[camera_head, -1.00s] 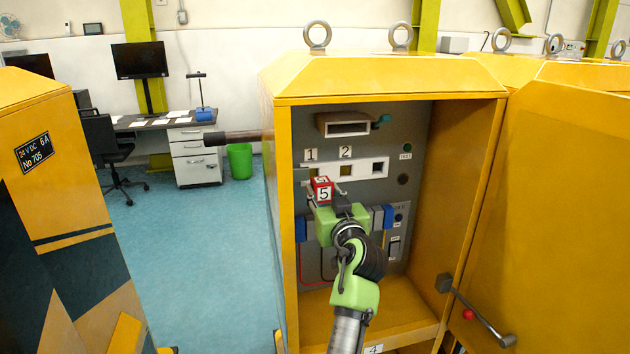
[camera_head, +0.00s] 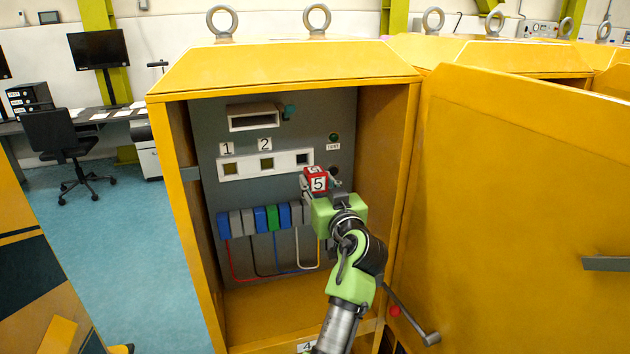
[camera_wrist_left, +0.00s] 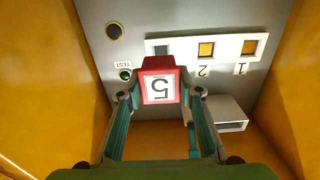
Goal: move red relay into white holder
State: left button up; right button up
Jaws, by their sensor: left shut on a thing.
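The red relay (camera_head: 316,181), a small red block with a white face marked 5, is held in my left gripper (camera_head: 320,186) inside the yellow cabinet. It also shows in the left wrist view (camera_wrist_left: 160,82), where the left gripper (camera_wrist_left: 162,95) is shut on it and the 5 appears upside down. The white holder (camera_head: 236,167) is a strip with three square openings on the grey panel, labelled 1 and 2 at the left and middle. The relay is in front of the panel, just below the strip's right end in the head view. My right gripper is not in view.
The yellow cabinet (camera_head: 163,140) has walls on both sides and its door (camera_head: 510,200) stands open at right. A slotted box (camera_head: 252,122) juts from the panel above the strip. A row of coloured blocks with wires (camera_head: 260,218) is below.

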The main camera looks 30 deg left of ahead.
pick_arm(q)
jog(key=shift+w+d, duration=0.1)
jog(key=shift+w+a+r, duration=0.2)
jog(key=shift+w+a, duration=0.05)
jog(key=shift+a, duration=0.5)
jog(key=shift+p+x, duration=0.3)
jog(key=shift+x, duration=0.6)
jog(key=shift+w+a+f, duration=0.1)
jog(key=shift+w+a, duration=0.3)
jog(key=shift+w, duration=0.1)
jog(key=shift+w+a, duration=0.3)
jog(key=shift+a, duration=0.15)
jog(key=shift+w+a, duration=0.2)
jog(key=shift+a, duration=0.05)
jog(key=shift+w+a+b, duration=0.1)
jog(key=shift+a+b, duration=0.05)
jog(key=shift+b, duration=0.15)
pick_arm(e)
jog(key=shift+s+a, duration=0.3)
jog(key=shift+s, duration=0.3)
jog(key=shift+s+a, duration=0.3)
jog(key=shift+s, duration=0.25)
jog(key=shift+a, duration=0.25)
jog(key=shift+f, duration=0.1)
